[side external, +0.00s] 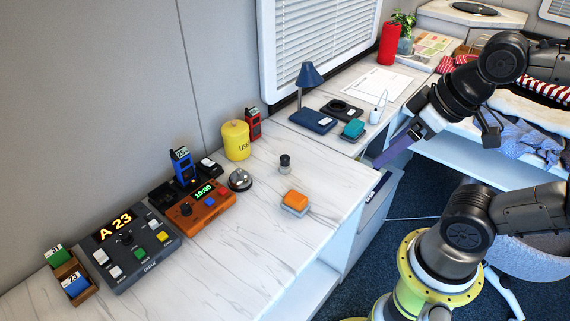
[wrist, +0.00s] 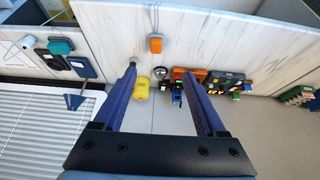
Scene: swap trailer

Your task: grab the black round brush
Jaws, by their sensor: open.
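A small black round piece with a paler lower part (side external: 285,162) stands upright on the white marbled counter (side external: 250,245). A round dark disc with a pale top (side external: 240,180) sits left of it; I cannot tell for sure which one is the brush. In the wrist view the disc (wrist: 161,72) shows between my fingertips, and the small upright piece (wrist: 133,62) shows beside the left fingertip, partly hidden. My gripper (side external: 378,164) is open and empty, with long blue-purple fingers. It is above the counter's right edge, well apart from both; its fingers also show in the wrist view (wrist: 160,74).
An orange-topped block (side external: 295,202) lies in front of the small upright piece. A yellow canister (side external: 236,140), an orange clock box (side external: 200,207) and a grey control panel (side external: 130,245) stand to the left. A blue lamp (side external: 310,75) stands behind. The front middle counter is clear.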

